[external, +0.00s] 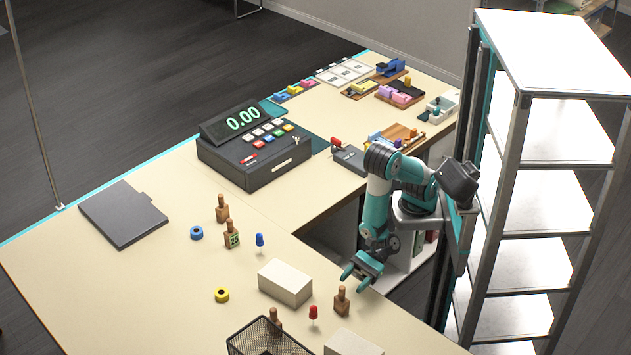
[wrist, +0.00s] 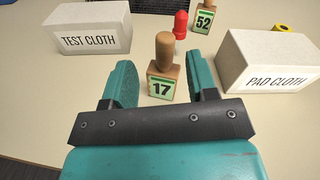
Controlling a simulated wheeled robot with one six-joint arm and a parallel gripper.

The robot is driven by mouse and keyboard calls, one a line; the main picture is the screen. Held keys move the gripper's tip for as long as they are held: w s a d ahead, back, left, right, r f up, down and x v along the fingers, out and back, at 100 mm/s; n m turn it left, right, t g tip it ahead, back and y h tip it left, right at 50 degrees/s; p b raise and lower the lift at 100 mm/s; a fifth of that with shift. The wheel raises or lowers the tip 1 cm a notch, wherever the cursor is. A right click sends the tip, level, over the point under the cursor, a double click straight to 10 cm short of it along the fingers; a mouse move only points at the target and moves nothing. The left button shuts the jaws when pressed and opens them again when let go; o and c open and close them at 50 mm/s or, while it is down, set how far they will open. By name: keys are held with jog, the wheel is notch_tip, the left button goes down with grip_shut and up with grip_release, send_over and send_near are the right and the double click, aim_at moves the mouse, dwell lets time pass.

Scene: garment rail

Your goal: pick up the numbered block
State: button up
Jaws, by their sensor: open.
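In the external view this block (external: 341,303) stands just below and in front of my gripper (external: 354,279). My gripper is open and empty, above the counter's near edge.
A white TEST CLOTH box (wrist: 90,30) and a PAD CLOTH box (wrist: 265,65) flank the 17 block. A red pin (wrist: 181,24) stands behind it. A mesh basket (external: 262,340), a yellow tape roll (external: 222,296) and a blue pin (external: 260,241) are also on the counter.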

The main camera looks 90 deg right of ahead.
aim_at(339, 300)
jog(key=m, duration=0.1)
jog(key=f+m+t, duration=0.1)
jog(key=m, duration=0.1)
jog(key=shift+s+d, duration=0.2)
jog(key=shift+w+a+t+p, duration=0.2)
jog(key=shift+t+p, duration=0.1)
jog(key=shift+t, duration=0.1)
jog(key=p+x, duration=0.5)
jog(key=x, duration=0.1)
jog(key=shift+w, duration=0.15)
jog(key=shift+w+a+f, duration=0.15)
jog(key=shift+w+a, duration=0.05)
grip_shut()
